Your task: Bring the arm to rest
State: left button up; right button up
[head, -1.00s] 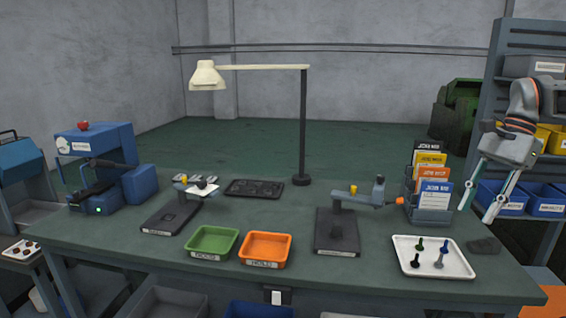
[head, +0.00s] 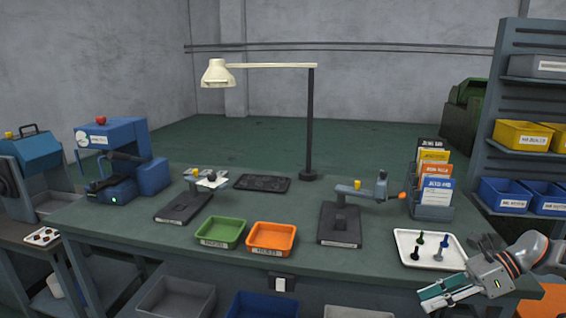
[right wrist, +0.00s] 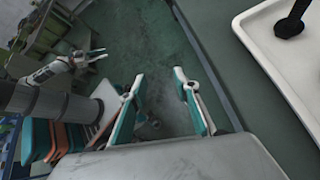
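My right gripper (head: 430,296) is low at the front right of the bench in the head view, in front of the white tray (head: 407,257). Its arm comes in from the right edge. In the right wrist view the two teal and white fingers of the right gripper (right wrist: 158,78) stand apart with nothing between them, over green floor. My left gripper (right wrist: 104,53) shows small at the upper left of the right wrist view, its fingers spread and empty. The left arm is out of the head view.
The green workbench (head: 300,208) holds a green bin (head: 202,240), an orange bin (head: 253,245), a card rack (head: 432,212) and a lamp (head: 311,120). Shelving (head: 490,165) with yellow and blue bins stands at the right.

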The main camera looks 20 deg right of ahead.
jog(key=s+a+f+m+t+h, duration=0.3)
jog(key=a+f+m+t, duration=0.6)
jog(key=a+f+m, duration=1.1)
jog(key=s+a+f+m+g+h, duration=0.1)
jog(key=s+a+f+m+h, duration=0.1)
jog(key=m, duration=0.8)
jog(key=s+a+f+m+g+h, duration=0.2)
jog(key=s+a+f+m, duration=0.2)
jog(key=a+m, duration=0.4)
jog(key=s+m, duration=0.1)
jog(key=m, duration=0.1)
jog(key=shift+s+a+m+h, duration=0.3)
jog(key=shift+s+a+m, duration=0.05)
jog(key=shift+s+m, duration=0.05)
